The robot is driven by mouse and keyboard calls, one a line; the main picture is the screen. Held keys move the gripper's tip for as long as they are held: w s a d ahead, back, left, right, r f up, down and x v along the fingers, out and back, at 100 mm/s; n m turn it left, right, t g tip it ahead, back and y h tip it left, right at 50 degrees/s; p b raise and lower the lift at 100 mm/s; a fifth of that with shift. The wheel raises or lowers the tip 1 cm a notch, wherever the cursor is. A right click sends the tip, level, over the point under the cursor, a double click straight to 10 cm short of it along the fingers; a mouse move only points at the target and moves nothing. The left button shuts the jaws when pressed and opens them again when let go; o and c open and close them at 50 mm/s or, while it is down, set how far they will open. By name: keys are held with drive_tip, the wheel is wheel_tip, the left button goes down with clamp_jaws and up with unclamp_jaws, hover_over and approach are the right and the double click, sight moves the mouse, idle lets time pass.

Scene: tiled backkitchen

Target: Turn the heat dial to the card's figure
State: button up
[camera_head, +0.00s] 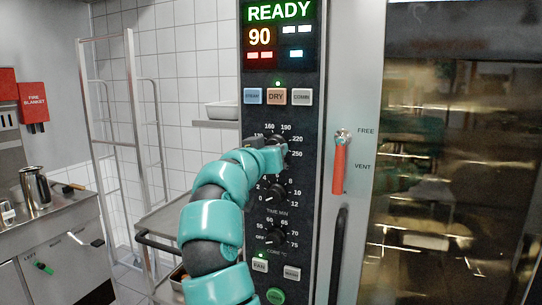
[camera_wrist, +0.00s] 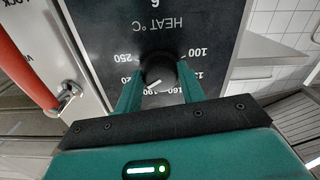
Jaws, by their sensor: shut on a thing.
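The black heat dial (camera_wrist: 164,71) sits on the oven's dark panel, seen upside down in the wrist view under the label HEAT °C. My gripper (camera_wrist: 160,78) is shut on it, one teal finger on each side. The dial's white pointer mark slants to the lower left in that view, roughly between 190 and 220; the exact figure is hard to tell. In the head view my gripper (camera_head: 277,156) covers most of the dial; figures from 130 to 250 show around it. I see no card with a figure in either view.
The oven display (camera_head: 277,35) reads READY and 90. A time dial (camera_head: 275,193) and a core dial (camera_head: 274,239) sit below. A red vent lever (camera_head: 339,165) and a dark door handle (camera_head: 338,255) are to the right. A metal rack (camera_head: 133,150) stands at left.

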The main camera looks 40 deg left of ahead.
drive_tip(key=shift+m, duration=0.9)
drive_tip(key=o, duration=1)
drive_tip(key=shift+c, duration=0.2)
drive_tip(key=shift+f, duration=0.1)
